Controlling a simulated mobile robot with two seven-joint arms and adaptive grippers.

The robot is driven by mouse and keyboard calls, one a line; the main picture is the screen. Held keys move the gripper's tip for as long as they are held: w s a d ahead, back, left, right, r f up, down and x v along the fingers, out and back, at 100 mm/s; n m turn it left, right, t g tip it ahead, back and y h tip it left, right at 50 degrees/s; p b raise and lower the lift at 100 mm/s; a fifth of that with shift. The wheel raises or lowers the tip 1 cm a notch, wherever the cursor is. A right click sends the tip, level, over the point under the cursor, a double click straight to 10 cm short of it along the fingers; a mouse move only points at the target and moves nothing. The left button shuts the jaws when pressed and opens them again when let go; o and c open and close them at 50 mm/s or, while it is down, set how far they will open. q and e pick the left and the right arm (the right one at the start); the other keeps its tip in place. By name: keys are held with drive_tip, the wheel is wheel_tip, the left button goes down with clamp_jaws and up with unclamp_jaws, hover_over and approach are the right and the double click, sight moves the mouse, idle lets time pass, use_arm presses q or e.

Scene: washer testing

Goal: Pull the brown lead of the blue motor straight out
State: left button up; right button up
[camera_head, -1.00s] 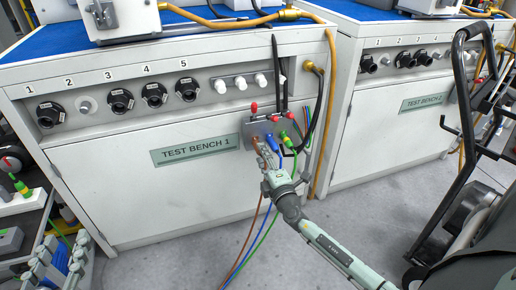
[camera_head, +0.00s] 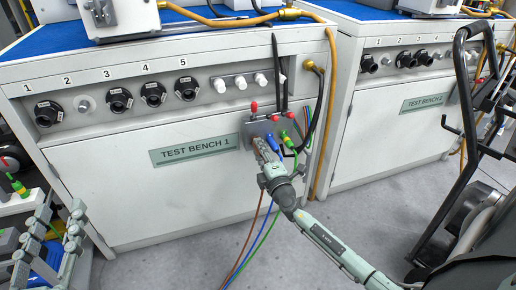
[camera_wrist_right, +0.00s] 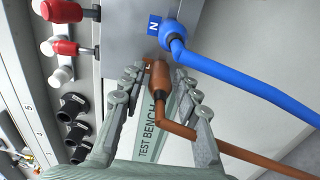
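The brown lead's plug (camera_wrist_right: 158,82) sits at the panel on the front of Test Bench 1, and its brown cable (camera_wrist_right: 265,160) runs down to the right in the wrist view. My right gripper (camera_wrist_right: 157,88) is open, with one finger on each side of the brown plug and small gaps showing. In the head view my right gripper (camera_head: 260,146) reaches the panel (camera_head: 263,128) and mostly hides the plug. My left gripper (camera_head: 57,222) is open at the lower left, away from the panel. I cannot clearly identify the blue motor.
A blue plug (camera_wrist_right: 175,40) marked N is close beside the brown one. A green plug (camera_head: 287,140) and red-capped connectors (camera_head: 254,107) crowd the same panel. A black-framed cart (camera_head: 464,130) stands at the right.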

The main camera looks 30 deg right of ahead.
clamp_jaws()
drive_tip(key=shift+s+a, duration=0.1)
drive_tip(key=shift+s, duration=0.35)
drive_tip(key=shift+v, duration=1.95)
drive_tip(key=shift+s, duration=0.1)
